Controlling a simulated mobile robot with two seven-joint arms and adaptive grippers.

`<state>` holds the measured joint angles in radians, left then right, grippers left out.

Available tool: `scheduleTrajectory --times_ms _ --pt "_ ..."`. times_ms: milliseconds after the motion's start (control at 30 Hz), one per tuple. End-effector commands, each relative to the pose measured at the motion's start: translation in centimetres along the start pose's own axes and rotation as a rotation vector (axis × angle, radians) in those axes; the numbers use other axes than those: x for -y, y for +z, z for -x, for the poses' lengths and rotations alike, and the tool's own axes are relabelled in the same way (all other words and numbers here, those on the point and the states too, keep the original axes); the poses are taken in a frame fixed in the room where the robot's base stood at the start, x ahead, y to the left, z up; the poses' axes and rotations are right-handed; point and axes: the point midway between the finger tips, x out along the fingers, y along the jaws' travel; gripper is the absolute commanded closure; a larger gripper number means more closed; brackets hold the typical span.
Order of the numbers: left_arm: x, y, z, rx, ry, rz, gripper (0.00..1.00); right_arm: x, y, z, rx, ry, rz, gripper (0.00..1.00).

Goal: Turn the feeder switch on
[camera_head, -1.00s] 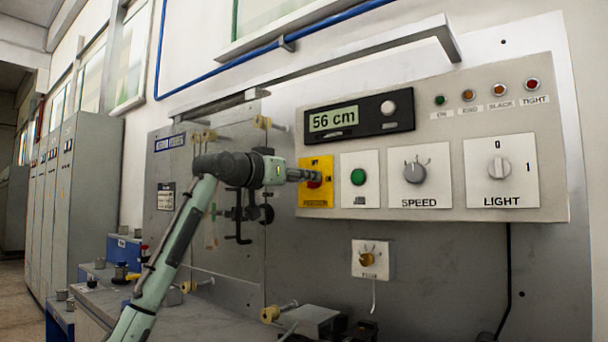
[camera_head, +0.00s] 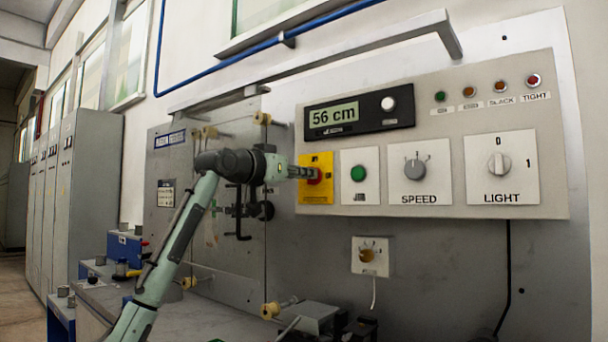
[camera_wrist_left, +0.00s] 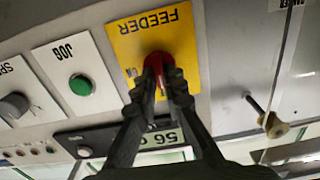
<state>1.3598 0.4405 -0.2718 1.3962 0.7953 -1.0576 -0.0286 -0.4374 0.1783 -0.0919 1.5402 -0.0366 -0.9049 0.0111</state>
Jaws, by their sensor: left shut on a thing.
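The feeder switch is a red knob (camera_wrist_left: 157,62) on a yellow plate (camera_head: 317,193) lettered FEEDER in the left wrist view, at the left end of the control panel. My left gripper (camera_head: 308,173) reaches it from the left in the head view. In the left wrist view the fingers of my left gripper (camera_wrist_left: 165,82) are closed on the red knob, one on each side. The fingers hide part of the knob and of the plate's marks, so I cannot read its position. My right gripper is not in view.
Right of the yellow plate are a green JOG button (camera_head: 358,174), a SPEED knob (camera_head: 414,169) and a LIGHT switch (camera_head: 499,164). A 56 cm display (camera_head: 334,117) sits above. A small knob plate (camera_head: 369,256) hangs below. Spools (camera_head: 262,119) stick out at the left.

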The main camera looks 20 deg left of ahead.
Motion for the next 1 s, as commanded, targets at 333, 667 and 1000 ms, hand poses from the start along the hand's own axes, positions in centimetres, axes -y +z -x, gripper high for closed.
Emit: scheduleTrajectory --times_ms 333,667,1000 --pt "-0.01 0.0 0.05 0.001 -0.002 -0.211 1.0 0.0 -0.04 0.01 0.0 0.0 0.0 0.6" --pt "-0.19 0.0 0.05 0.0 -0.001 -0.523 1.0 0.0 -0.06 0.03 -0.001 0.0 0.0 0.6" --pt "-0.3 0.11 0.04 0.001 -0.001 -0.846 1.0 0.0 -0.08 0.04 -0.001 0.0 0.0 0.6"
